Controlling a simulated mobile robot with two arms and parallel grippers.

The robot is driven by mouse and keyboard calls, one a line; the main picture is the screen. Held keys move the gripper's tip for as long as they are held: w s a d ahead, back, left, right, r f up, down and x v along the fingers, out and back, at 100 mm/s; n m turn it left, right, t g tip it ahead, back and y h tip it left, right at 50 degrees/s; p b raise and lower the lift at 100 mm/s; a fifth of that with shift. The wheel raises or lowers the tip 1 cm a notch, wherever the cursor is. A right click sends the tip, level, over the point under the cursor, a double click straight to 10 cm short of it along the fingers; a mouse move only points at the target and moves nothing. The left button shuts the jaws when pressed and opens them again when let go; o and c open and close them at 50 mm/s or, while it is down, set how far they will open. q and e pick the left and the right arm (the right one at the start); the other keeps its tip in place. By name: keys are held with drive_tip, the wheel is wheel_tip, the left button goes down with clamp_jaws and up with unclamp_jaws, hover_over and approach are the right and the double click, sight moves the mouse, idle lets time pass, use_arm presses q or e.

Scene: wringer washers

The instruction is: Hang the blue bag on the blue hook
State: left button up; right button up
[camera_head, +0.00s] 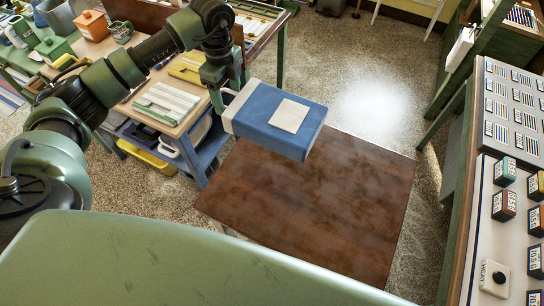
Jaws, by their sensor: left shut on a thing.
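The blue bag (262,124) is a boxy blue shape with a pale square patch on its upper face and a whitish end near the gripper. It is held in the air above the brown tabletop, tilted, and looks clear of it. My left gripper (221,94) is at the bag's left end and is shut on it; the exact grip point is small and partly hidden. I cannot make out a blue hook in this view. My right gripper is not in view.
The brown tabletop (340,215) is bare. A workbench (140,118) with trays and boxes stands behind my left arm, with blue shelving (206,160) below. A control panel (515,145) with switches lines the right side. Speckled floor (365,90) is open at the back.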

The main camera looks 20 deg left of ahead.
use_arm(q)
wheel_tip(320, 180, up, 9)
drive_tip(key=p, duration=0.2)
drive_tip(key=shift+p, duration=0.4)
idle(0.3)
idle(0.7)
